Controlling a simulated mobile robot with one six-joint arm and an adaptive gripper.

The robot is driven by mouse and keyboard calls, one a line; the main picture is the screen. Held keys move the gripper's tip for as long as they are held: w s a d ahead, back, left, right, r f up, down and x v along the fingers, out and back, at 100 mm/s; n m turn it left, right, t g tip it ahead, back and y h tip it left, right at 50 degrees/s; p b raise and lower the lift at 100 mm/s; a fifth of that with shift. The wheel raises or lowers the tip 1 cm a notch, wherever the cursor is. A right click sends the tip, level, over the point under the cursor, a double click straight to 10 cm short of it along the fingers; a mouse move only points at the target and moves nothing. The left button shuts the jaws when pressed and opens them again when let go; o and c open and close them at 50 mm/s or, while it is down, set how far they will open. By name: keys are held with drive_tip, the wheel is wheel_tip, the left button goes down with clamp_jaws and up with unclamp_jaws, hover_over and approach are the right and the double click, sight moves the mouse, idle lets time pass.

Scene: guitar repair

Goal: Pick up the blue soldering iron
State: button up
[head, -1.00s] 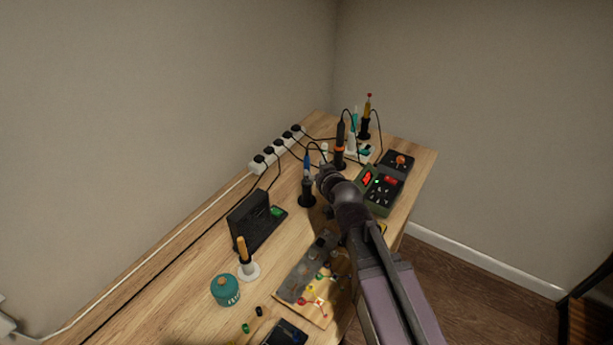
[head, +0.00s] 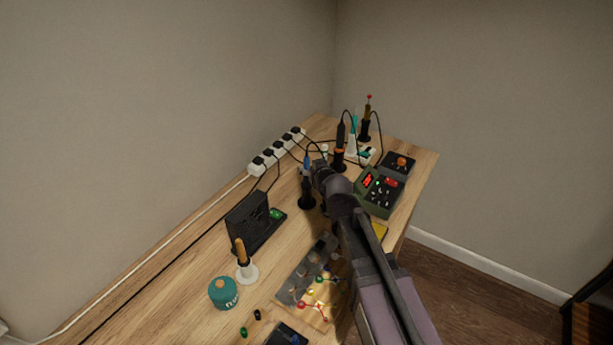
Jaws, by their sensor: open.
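The blue soldering iron (head: 306,159) stands upright in a black stand (head: 307,198) near the middle of the workbench. Its black cable loops up from its top. My gripper (head: 311,172) reaches in from the lower right, at the iron's upper part. It is open, and its dark fingers overlap the iron in the picture, hiding part of its handle. I cannot tell whether the fingers touch the iron or are around it.
An orange-and-black iron (head: 340,140) and others stand in holders behind. A green device with a red display (head: 378,192) is at the right. A white power strip (head: 276,152) runs along the wall. A wooden-handled tool (head: 241,255) and teal canister (head: 223,293) stand in front.

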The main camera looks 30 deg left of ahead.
sight(308, 165)
drive_tip(key=b+x, duration=0.1)
drive_tip(key=x, duration=0.3)
drive_tip(key=shift+a+f, duration=0.1)
idle(0.4)
clamp_jaws()
